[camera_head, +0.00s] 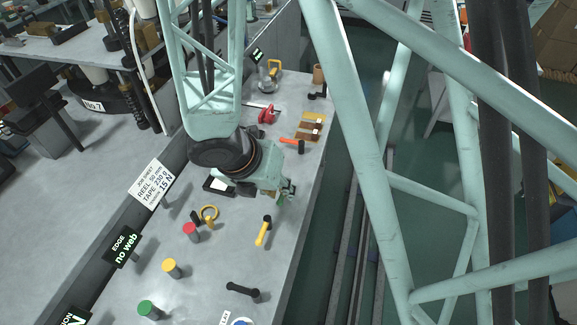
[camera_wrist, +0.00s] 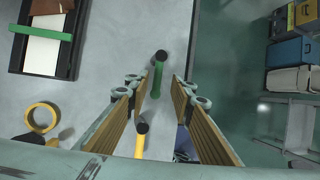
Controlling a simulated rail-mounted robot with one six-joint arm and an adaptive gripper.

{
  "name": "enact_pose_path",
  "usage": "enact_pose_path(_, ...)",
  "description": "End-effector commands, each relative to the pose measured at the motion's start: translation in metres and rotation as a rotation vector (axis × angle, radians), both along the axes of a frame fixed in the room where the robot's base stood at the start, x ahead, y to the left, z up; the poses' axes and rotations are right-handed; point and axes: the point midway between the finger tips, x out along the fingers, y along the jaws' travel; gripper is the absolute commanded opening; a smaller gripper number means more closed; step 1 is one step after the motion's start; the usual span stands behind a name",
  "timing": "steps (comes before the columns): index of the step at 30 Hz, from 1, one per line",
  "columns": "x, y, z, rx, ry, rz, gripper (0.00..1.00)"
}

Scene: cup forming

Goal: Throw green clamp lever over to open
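The green clamp lever (camera_wrist: 157,80) with its dark round knob shows in the wrist view, between and just beyond my fingertips. My gripper (camera_wrist: 160,92) is open, with one padded finger on each side of the lever and a visible gap to both. In the head view my gripper (camera_head: 287,190) is low over the bench near its right edge. There my arm and gripper mostly hide the green lever. The wrist view does not clearly show how far above the lever my fingertips are.
A yellow lever (camera_head: 263,232) stands close by and shows at the bottom of the wrist view (camera_wrist: 140,146). A yellow ring (camera_head: 208,212) and a black tray (camera_wrist: 73,48) are to the left.

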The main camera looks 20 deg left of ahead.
Motion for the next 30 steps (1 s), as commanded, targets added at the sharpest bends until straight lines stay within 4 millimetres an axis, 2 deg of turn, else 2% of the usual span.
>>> enact_pose_path(1, -0.004, 0.008, 0.012, 0.014, -0.008, 0.011, 0.22)
enact_pose_path(15, -0.021, 0.015, 0.050, 0.015, -0.009, 0.012, 0.22)
enact_pose_path(30, -0.025, 0.016, 0.059, 0.013, -0.008, 0.010, 0.22)
